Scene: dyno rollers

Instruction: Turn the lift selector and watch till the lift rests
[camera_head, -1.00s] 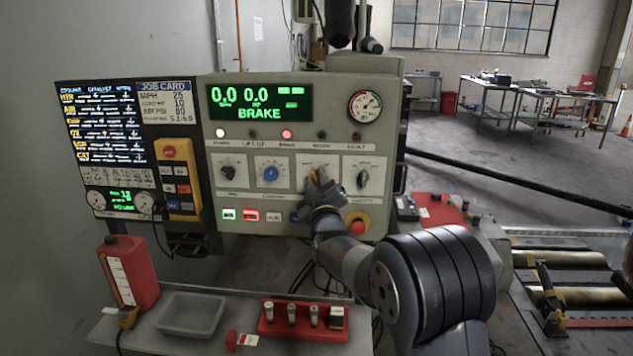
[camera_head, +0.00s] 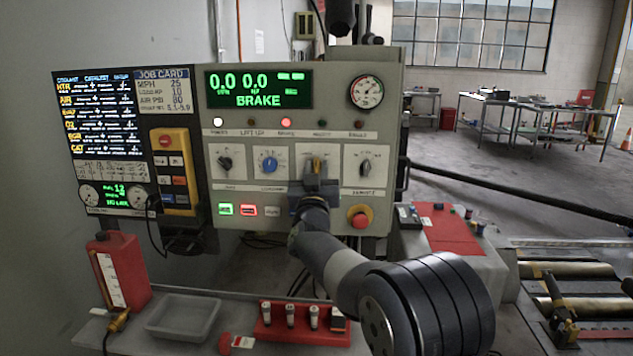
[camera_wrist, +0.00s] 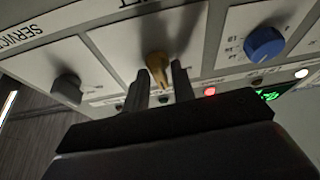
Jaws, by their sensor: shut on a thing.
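The lift selector is a yellow knob (camera_wrist: 157,66) on a white plate of the control panel (camera_head: 330,95); its top also shows in the head view (camera_head: 317,166). My gripper (camera_wrist: 157,84) is shut on it, one finger on each side, in front of the panel. The panel's green display (camera_head: 258,90) reads 0.0, 0.0 and BRAKE. A white lamp (camera_head: 218,122) and a red lamp (camera_head: 286,122) are lit. The rollers (camera_head: 570,270) lie at the right edge. I cannot tell from these views how the lift stands.
A blue knob (camera_head: 269,162) is left of the yellow one, a grey knob (camera_head: 366,167) right of it. A red stop button (camera_head: 360,217) sits below right. A shelf holds a red jug (camera_head: 122,272), a grey tray (camera_head: 183,317) and a red holder (camera_head: 300,325).

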